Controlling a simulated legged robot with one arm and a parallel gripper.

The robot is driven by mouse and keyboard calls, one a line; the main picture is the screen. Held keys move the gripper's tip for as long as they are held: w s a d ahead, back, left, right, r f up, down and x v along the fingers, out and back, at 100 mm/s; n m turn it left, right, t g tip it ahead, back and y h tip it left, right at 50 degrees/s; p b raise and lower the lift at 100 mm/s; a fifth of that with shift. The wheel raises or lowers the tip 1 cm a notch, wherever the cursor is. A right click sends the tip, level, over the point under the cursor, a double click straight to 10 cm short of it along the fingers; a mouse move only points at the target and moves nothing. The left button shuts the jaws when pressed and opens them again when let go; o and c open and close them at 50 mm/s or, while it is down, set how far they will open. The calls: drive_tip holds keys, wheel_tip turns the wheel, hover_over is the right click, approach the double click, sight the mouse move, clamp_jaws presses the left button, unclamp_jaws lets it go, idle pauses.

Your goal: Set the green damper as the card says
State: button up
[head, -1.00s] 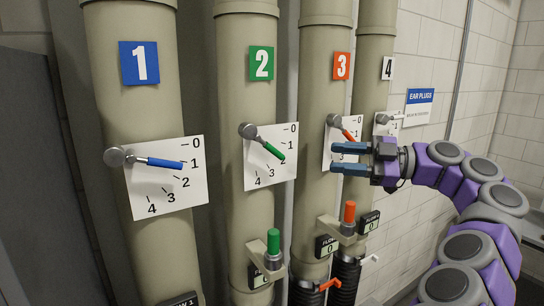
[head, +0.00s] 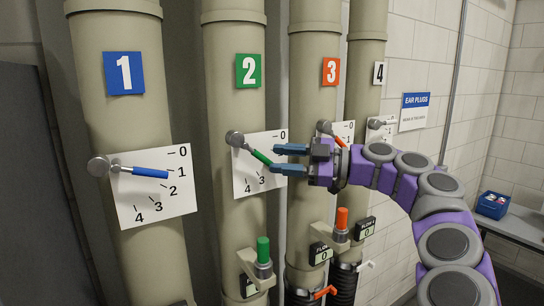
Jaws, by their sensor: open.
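The green damper lever (head: 262,158) is on the second pipe (head: 228,95), under the green number 2 plate (head: 249,70). It slants down to the right from its grey pivot knob over a white dial card (head: 244,183). My gripper (head: 282,159) is open, fingers pointing left. Its lower finger is at or very near the lever's green tip in the picture; I cannot tell if they touch. Nothing is seen between the fingers.
The blue lever (head: 150,173) on pipe 1 stands near 1 on its dial. The orange lever (head: 339,140) is close above my gripper. A green-topped post (head: 263,250) and an orange-topped post (head: 342,218) stick out below. A blue box (head: 492,204) sits on a right-hand shelf.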

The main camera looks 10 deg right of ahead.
sight(269, 161)
drive_tip(key=a, duration=0.4)
drive_tip(key=shift+w+a+r, duration=0.1)
drive_tip(key=shift+w+a, duration=0.15)
drive_tip(key=shift+a, duration=0.05)
drive_tip(key=shift+s+a, duration=0.1)
drive_tip(key=shift+a, duration=0.25)
drive_tip(key=shift+c, duration=0.9)
drive_tip(key=shift+w, duration=0.2)
drive_tip(key=shift+c, duration=0.6)
drive_tip(key=shift+w+d, duration=0.1)
drive_tip(key=shift+d, duration=0.9)
drive_tip(key=c, duration=0.3)
drive_tip(key=shift+d, duration=0.15)
drive_tip(key=shift+c, duration=0.8)
clamp_jaws()
